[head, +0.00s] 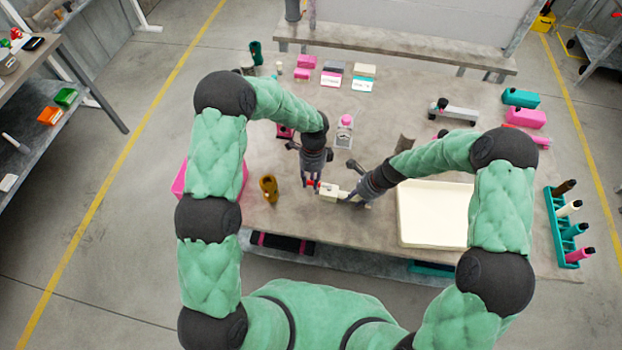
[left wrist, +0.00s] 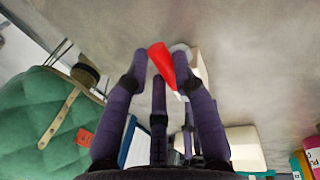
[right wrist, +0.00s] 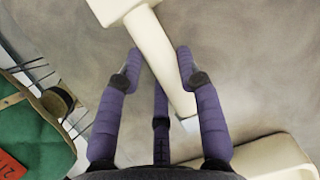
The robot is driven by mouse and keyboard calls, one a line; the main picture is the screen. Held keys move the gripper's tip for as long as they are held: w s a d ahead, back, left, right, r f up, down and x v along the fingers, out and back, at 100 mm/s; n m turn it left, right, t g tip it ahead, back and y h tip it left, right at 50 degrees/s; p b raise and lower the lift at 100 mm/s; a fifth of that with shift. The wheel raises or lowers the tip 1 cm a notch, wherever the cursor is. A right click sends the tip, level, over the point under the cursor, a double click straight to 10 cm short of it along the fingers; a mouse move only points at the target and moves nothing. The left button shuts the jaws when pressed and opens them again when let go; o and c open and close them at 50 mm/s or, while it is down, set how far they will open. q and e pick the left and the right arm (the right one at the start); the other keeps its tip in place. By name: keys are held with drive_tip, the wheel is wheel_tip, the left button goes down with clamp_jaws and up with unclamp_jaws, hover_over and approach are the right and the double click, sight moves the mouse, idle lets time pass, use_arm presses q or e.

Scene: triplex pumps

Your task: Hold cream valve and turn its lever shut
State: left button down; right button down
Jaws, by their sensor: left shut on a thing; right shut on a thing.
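The cream valve (head: 328,190) is near the middle front of the table in the head view. Its long cream body (right wrist: 165,62) shows in the right wrist view between the fingers of my right gripper (right wrist: 160,53), which is shut on it. Its red lever (left wrist: 161,62) shows in the left wrist view between the fingertips of my left gripper (left wrist: 162,57), which is shut on it. In the head view the left gripper (head: 311,179) is at the valve's left end and the right gripper (head: 353,195) at its right end. Fingers partly hide both ends.
A cream tray (head: 401,222) lies to the right of the valve. A brown-gold cup-like piece (head: 268,188) and a pink bin (head: 180,178) are to the left. A bottle with a pink cap (head: 344,133) stands behind. A teal rack (head: 558,232) with several tools is far right.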

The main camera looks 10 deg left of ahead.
use_arm(q)
drive_tip(key=shift+s+n, duration=0.65)
drive_tip(key=shift+n, duration=0.55)
drive_tip(key=n, duration=0.1)
drive_tip(key=s+n+h, duration=0.1)
drive_tip(key=shift+s+d+n, duration=0.2)
drive_tip(key=shift+d+n, duration=0.05)
drive_tip(key=shift+n, duration=0.05)
drive_tip(key=n, duration=0.1)
drive_tip(key=s+n, duration=0.1)
drive_tip(key=shift+s+d+n, duration=0.15)
drive_tip(key=shift+d+n, duration=0.25)
drive_tip(key=n, duration=0.1)
drive_tip(key=s+d+n, duration=0.1)
drive_tip(key=shift+n+t+h, duration=0.4)
drive_tip(key=d+n, duration=0.1)
drive_tip(key=s+n, duration=0.1)
drive_tip(key=n, duration=0.1)
drive_tip(key=shift+d+n+t, duration=0.3)
drive_tip(key=shift+d, duration=0.1)
drive_tip(key=shift+s+d+r+n+t, duration=0.1)
drive_tip(key=shift+d+n+t, duration=0.1)
drive_tip(key=shift+d+n, duration=0.55)
drive_tip(key=shift+d+n+t, duration=0.2)
drive_tip(key=shift+d+n, duration=0.1)
drive_tip(key=shift+n, duration=0.85)
drive_tip(key=shift+h, duration=0.3)
